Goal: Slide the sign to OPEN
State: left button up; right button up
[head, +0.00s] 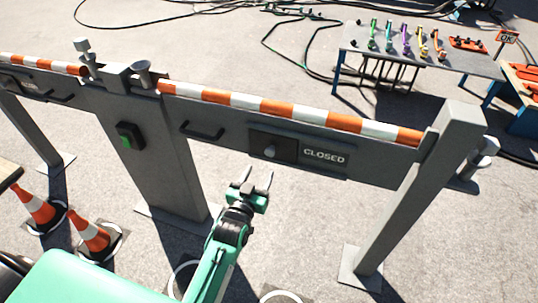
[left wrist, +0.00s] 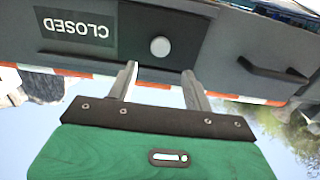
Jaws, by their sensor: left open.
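The sliding sign sits in a dark panel on the grey barrier. Its lettering, CLOSED (head: 324,156), shows to the right of a dark plate with a round grey knob (head: 270,151). In the left wrist view the picture is upside down, with the CLOSED lettering (left wrist: 77,27) at the left and the knob (left wrist: 160,46) near the middle. My left gripper (head: 255,180) is open and empty, in front of and below the knob in the head view. Its two fingers (left wrist: 160,75) point toward the panel, with the knob showing between and beyond the fingertips. My right gripper does not show.
A grey post (head: 425,190) stands at the right. Traffic cones (head: 91,237) stand at the lower left. A table (head: 420,50) with coloured tools is behind.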

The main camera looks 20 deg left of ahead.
aim_at(269, 153)
pick_arm(q)
jog(key=w, duration=0.9)
jog(key=shift+d, duration=0.15)
grip_shut()
